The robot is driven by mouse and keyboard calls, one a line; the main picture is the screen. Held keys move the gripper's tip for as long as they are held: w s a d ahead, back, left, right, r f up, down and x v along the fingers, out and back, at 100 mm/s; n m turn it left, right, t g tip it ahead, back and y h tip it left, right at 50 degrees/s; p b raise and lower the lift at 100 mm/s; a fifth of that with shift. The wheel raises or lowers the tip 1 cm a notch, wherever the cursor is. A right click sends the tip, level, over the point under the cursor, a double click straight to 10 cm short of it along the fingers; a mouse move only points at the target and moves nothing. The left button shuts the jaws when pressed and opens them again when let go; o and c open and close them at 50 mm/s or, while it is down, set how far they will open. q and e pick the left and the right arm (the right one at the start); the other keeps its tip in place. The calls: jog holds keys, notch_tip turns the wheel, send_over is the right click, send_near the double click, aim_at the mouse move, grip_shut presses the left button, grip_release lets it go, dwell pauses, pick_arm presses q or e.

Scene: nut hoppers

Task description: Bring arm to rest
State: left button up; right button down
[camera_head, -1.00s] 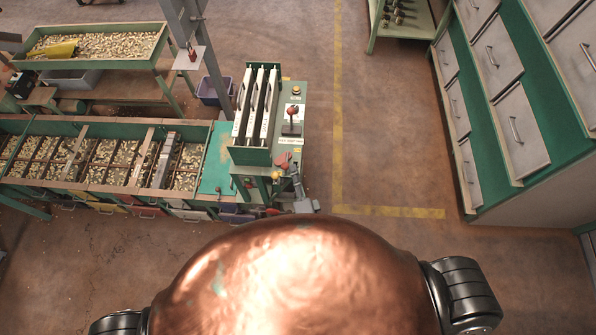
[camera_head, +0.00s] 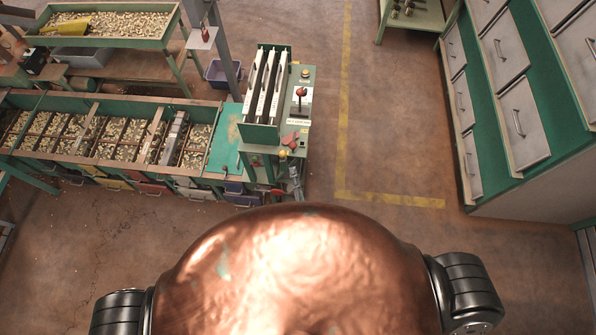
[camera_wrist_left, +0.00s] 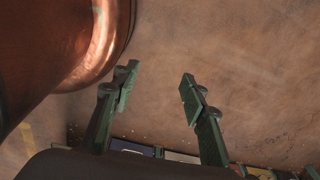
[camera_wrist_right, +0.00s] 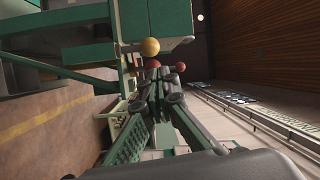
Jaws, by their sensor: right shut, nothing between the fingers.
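My left gripper (camera_wrist_left: 160,77) shows in the left wrist view with its two green fingers spread apart and nothing between them. Bare brown floor lies beyond them, and my copper body fills the upper left. My right gripper (camera_wrist_right: 161,84) shows in the right wrist view with its fingers together and empty. A yellow ball knob (camera_wrist_right: 150,47) and a red ball knob (camera_wrist_right: 180,67) appear just beyond its tips; I cannot tell whether it touches them. In the head view my copper body and black shoulders fill the bottom, and I cannot clearly make out either gripper.
A green machine (camera_head: 262,133) with a red-knobbed lever (camera_head: 300,92) stands ahead. A long hopper bench (camera_head: 110,164) full of nuts runs left from it. Green-framed drawer cabinets (camera_head: 520,125) stand at right. Floor with yellow lines (camera_head: 390,201) is clear between.

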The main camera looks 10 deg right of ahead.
jog(key=s+d+f+n+g+b, duration=0.1)
jog(key=s+d+f+n+g, duration=0.25)
jog(key=f, duration=0.75)
jog(key=s+d+f+n+g+y, duration=0.1)
jog(key=s+d+f+n+g, duration=0.2)
jog(key=f, duration=0.9)
jog(key=s+d+f+n+g+b, duration=0.1)
jog(key=s+d+f+n+g, duration=0.25)
jog(key=f, duration=0.75)
pick_arm(q)
jog(key=f, duration=0.1)
jog(key=f+b, duration=0.2)
jog(key=f, duration=0.1)
jog(key=shift+w+a, duration=0.15)
jog(key=shift+w, duration=0.1)
pick_arm(e)
jog(key=s+d+f+n+g+h, duration=0.1)
jog(key=s+d+f+n+g, duration=0.1)
jog(key=s+d+f, duration=0.4)
jog(key=s+d+f+n+g+h, duration=0.1)
jog(key=s+d+f, duration=0.6)
jog(key=s, duration=0.7)
jog(key=s+d+f+n+g+h, duration=0.1)
jog(key=s+d+f+n+g, duration=0.2)
jog(key=s+d+f, duration=0.3)
jog(key=s+d+g, duration=0.1)
jog(key=s, duration=0.3)
jog(key=shift+s+f+g, duration=0.2)
jog(key=shift+f+g, duration=0.1)
